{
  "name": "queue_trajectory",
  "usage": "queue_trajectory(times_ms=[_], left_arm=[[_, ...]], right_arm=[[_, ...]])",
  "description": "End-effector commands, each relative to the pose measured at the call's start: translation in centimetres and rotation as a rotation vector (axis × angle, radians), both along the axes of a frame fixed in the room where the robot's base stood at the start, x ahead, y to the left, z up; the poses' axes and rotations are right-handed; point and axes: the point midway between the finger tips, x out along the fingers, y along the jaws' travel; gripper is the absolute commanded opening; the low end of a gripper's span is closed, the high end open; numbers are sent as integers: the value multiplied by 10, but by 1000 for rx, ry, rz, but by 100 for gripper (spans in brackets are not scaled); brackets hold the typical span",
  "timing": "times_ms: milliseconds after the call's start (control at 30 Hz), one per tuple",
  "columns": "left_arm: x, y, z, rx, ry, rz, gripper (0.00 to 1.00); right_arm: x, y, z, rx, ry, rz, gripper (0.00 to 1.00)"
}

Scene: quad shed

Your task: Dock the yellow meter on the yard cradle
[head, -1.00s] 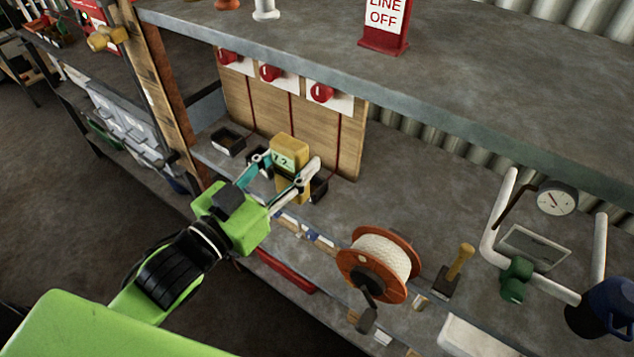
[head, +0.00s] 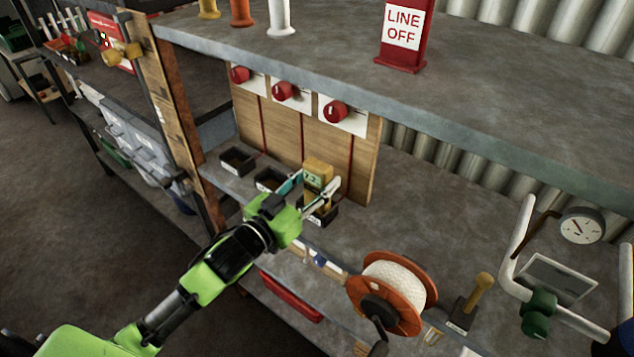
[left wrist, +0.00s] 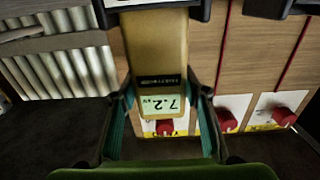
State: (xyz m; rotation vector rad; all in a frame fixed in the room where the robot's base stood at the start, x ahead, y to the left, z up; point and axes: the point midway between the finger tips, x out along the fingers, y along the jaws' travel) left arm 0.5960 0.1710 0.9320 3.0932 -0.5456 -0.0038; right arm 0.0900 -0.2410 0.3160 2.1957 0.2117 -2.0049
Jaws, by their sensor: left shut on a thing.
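The yellow meter (head: 318,173) is upright, with a 7.2 display on its face. My left gripper (head: 312,194) is shut on its sides. In the left wrist view the meter (left wrist: 158,55) appears upside down between the teal finger pads. Three black cradles stand before the wooden board: left (head: 237,160), middle (head: 270,179) and right (head: 324,214). The meter is at the right cradle, its lower end partly hidden by the fingers; I cannot tell whether it is seated. The cradle labels are too small to read. My right gripper is out of view.
Red knobs (head: 335,111) sit on the board above the cradles. The upper shelf (head: 330,60) overhangs them. A cable reel (head: 392,290), a wooden-handled tool (head: 472,302) and a white pipe frame (head: 515,240) with a gauge (head: 581,226) stand to the right.

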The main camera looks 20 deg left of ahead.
Motion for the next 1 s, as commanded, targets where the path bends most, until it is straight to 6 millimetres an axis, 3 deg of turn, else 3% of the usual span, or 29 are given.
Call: queue_trajectory(times_ms=[467, 500, 533, 1000], left_arm=[[0, 0, -12, 0, -4, 0, 12], [0, 0, -12, 0, -2, 0, 50], [0, 0, -12, 0, -2, 0, 57], [-5, 2, -10, 1, 0, 1, 59]], right_arm=[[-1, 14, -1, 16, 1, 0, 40], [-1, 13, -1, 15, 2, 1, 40], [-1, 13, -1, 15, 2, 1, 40], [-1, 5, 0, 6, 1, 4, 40]])
